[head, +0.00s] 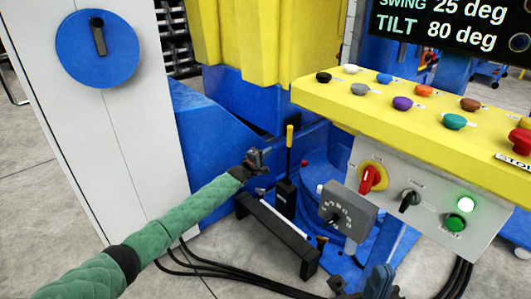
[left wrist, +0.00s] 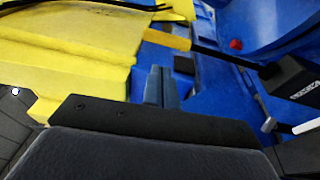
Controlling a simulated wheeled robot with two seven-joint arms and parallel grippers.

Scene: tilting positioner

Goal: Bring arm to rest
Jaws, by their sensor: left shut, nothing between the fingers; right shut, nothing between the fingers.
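My left arm, in a green sleeve, reaches in from the lower left of the head view. Its gripper (head: 254,155) is shut and empty, in front of the blue machine base. It is just left of an upright lever with a yellow handle (head: 290,136), apart from it as far as I can tell. In the left wrist view the shut fingers (left wrist: 161,87) show against blue and yellow machine parts, with the lever's yellow grip (left wrist: 166,38) beyond them. My right gripper (head: 378,279) is partly in view at the bottom edge of the head view, empty.
A yellow-topped control panel (head: 430,112) with several coloured buttons stands at the right. A grey dial box (head: 347,211) and a black pedal-like bar (head: 278,236) are below. A white cabinet (head: 110,130) with a blue rotary switch (head: 97,48) stands at left. Black cables lie on the floor.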

